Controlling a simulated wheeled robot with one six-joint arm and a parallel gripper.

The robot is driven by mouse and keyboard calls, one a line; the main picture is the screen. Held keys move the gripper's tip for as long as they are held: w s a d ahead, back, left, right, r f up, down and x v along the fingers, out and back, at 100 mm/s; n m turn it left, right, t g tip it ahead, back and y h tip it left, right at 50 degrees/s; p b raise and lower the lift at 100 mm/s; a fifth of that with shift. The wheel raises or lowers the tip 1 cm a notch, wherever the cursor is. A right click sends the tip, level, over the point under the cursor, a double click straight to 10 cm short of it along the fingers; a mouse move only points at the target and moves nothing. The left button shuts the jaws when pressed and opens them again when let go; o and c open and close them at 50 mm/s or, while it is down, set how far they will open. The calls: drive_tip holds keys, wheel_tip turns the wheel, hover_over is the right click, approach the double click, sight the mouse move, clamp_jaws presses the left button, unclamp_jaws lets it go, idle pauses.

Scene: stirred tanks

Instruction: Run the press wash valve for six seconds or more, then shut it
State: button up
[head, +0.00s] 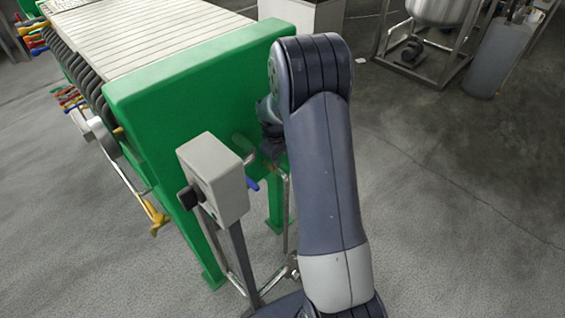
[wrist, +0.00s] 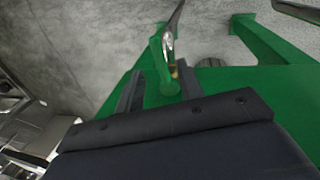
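The press is a large green frame (head: 190,85) with a row of pale plates. A green stub with a rounded end (wrist: 160,68) stands out from it, with a small brass-coloured fitting (wrist: 175,71) and a metal pipe (wrist: 170,38) beyond. I cannot tell for sure which part is the wash valve. A small blue lever (head: 253,185) shows beside the grey box. My gripper (wrist: 160,72) is at the green end face, its two fingers apart, with the stub seen between them and no clear contact. In the head view my arm mostly hides it.
A grey box (head: 222,180) with a black knob (head: 188,197) stands on a post close to my arm. Thin pipes (head: 285,215) run down near the press leg. A steel tank (head: 440,10) on a frame and a grey cylinder (head: 497,60) stand back right. Floor on the right is clear.

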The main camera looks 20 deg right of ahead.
sight(284, 166)
drive_tip(key=shift+x, duration=2)
drive_tip(key=shift+c, duration=0.4)
clamp_jaws()
